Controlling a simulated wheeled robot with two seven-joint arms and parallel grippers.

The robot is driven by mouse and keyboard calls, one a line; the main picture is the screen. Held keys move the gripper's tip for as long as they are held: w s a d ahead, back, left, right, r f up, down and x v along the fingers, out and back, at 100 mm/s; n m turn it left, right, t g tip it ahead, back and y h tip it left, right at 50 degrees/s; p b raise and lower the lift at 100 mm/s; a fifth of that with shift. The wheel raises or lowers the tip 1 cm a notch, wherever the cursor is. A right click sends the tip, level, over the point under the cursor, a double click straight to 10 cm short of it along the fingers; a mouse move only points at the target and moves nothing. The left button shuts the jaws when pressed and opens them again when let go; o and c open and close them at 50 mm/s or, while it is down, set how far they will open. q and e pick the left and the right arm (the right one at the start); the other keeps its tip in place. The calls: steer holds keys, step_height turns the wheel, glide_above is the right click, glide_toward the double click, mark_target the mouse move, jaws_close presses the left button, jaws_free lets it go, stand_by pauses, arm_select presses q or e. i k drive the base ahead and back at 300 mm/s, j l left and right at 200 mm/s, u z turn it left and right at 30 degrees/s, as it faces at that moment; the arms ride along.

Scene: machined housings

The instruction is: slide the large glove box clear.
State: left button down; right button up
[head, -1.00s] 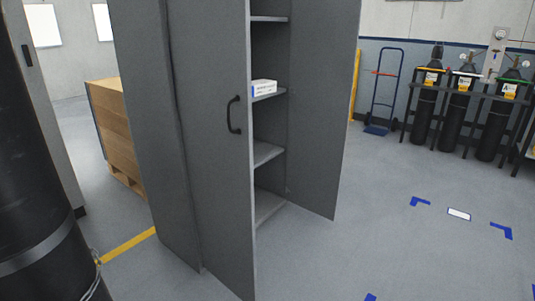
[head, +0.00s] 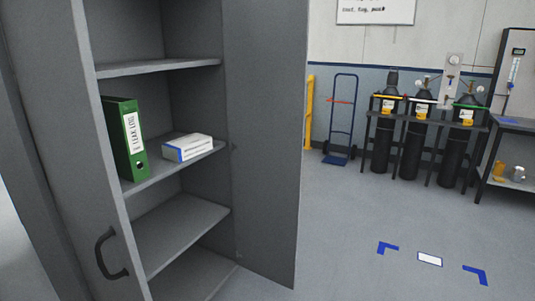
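A white box with a blue end (head: 188,148) lies on a middle shelf of the open grey cabinet (head: 265,150). It looks like a glove box, but its print is too small to read. A green binder (head: 125,139) stands upright on the same shelf, to the left of the box and apart from it. Neither of my grippers shows in the head view.
The cabinet's left door, with a black handle (head: 111,254), stands open in the foreground. Gas cylinders (head: 410,135) in a rack, a blue hand truck (head: 341,120) and a workbench (head: 510,150) stand behind. The floor (head: 370,215) at right is mostly clear, with blue corner marks.

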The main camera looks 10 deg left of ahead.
mark_target(182, 149)
steer(key=i+u, duration=0.15)
steer(key=i, duration=0.45)
steer(key=i+l+u, duration=0.1)
steer(key=i, duration=0.5)
steer(key=i+l+u, duration=0.15)
steer(key=i+l, duration=0.15)
steer(key=i, duration=0.3)
